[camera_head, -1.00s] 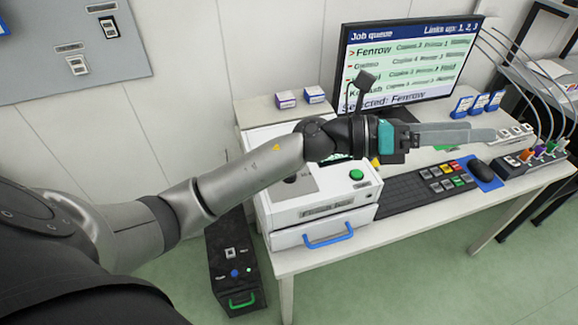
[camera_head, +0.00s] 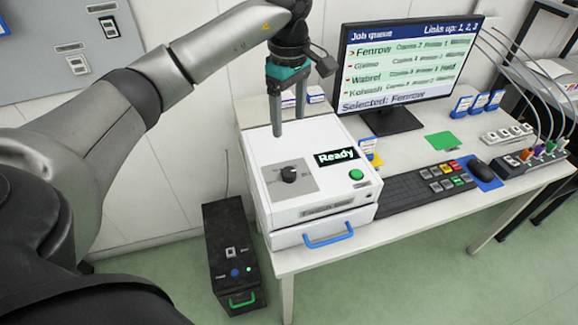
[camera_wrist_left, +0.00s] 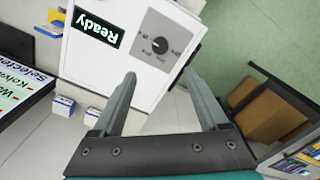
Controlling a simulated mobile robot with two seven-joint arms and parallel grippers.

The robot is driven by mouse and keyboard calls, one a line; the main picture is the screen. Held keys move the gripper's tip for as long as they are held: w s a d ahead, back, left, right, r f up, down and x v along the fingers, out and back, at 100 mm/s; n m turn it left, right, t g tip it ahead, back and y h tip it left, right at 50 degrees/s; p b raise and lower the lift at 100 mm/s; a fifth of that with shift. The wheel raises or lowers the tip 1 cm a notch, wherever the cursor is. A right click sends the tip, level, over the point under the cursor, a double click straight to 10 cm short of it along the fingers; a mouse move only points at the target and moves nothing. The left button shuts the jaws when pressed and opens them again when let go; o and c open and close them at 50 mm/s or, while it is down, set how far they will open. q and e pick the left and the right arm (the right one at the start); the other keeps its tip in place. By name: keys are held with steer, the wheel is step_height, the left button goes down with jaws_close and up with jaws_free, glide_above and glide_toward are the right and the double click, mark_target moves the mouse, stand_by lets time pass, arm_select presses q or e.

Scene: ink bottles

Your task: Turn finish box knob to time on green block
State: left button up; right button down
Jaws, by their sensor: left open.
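The white finish box (camera_head: 268,208) stands at the table's left end, with a black knob (camera_head: 288,174) on a grey dial plate, a display reading "Ready" (camera_head: 335,156) and a green button (camera_head: 356,174). The knob also shows in the left wrist view (camera_wrist_left: 159,45); the dial's marks are too small to read. My left gripper (camera_head: 288,130) points down above the box's back part, behind the knob, open and empty. In the left wrist view its fingers (camera_wrist_left: 160,85) are apart, with the knob beyond them. A small green block (camera_head: 440,142) lies right of the monitor stand. My right gripper is not in view.
The monitor (camera_head: 410,60) stands behind the box to the right. A keyboard (camera_head: 425,187), a mouse (camera_head: 474,165) and a cable block (camera_head: 530,165) fill the table's front right. A black case (camera_head: 232,255) stands on the floor at left.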

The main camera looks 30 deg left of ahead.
mark_target(289, 172)
arm_select(q)
step_height(289, 172, down, 15)
steer(key=shift+f, duration=0.1)
stand_by(0.3)
jaws_close()
stand_by(0.6)
